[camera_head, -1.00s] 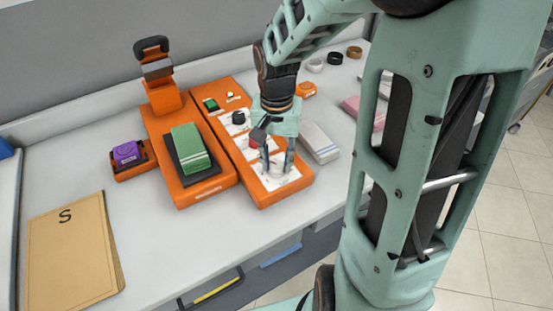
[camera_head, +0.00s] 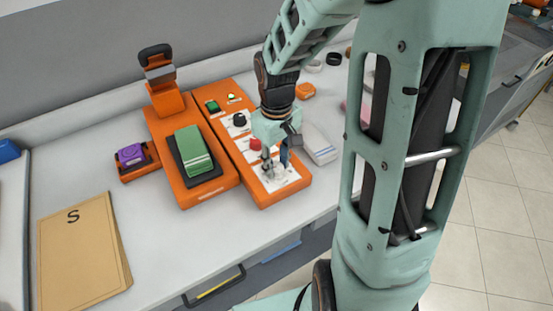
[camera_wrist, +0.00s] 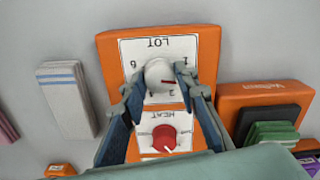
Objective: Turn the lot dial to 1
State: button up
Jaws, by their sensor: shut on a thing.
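The lot dial (camera_wrist: 158,73) is a round white knob on a white label marked LOT, at the end of an orange control panel (camera_head: 282,198). In the wrist view the label is upside down, and a small red pointer on the knob points right, between the 1 and the 2. My gripper (camera_wrist: 160,84) is shut on the knob, one finger on each side. In the head view my gripper (camera_head: 275,168) comes down onto the dial and mostly hides it.
The red HEAT knob (camera_wrist: 165,136) sits close to the lot dial on the same panel; a black knob (camera_head: 239,119) is farther back. Left is an orange press with folded green cloth (camera_head: 194,149). A folded pale cloth (camera_head: 319,146) lies right. The front left counter holds an envelope (camera_head: 78,250).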

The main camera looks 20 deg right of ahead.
aim_at(276, 166)
jog(key=n+p, duration=0.1)
jog(key=n, duration=0.2)
jog(key=shift+w+r+n, duration=0.1)
jog(key=shift+r+n, duration=0.05)
jog(key=shift+n, duration=0.15)
jog(key=shift+n+p, duration=0.9)
jog(key=shift+n, duration=0.6)
jog(key=o, duration=1.1)
jog(key=shift+o, duration=0.2)
notch_tip(276, 166, up, 12)
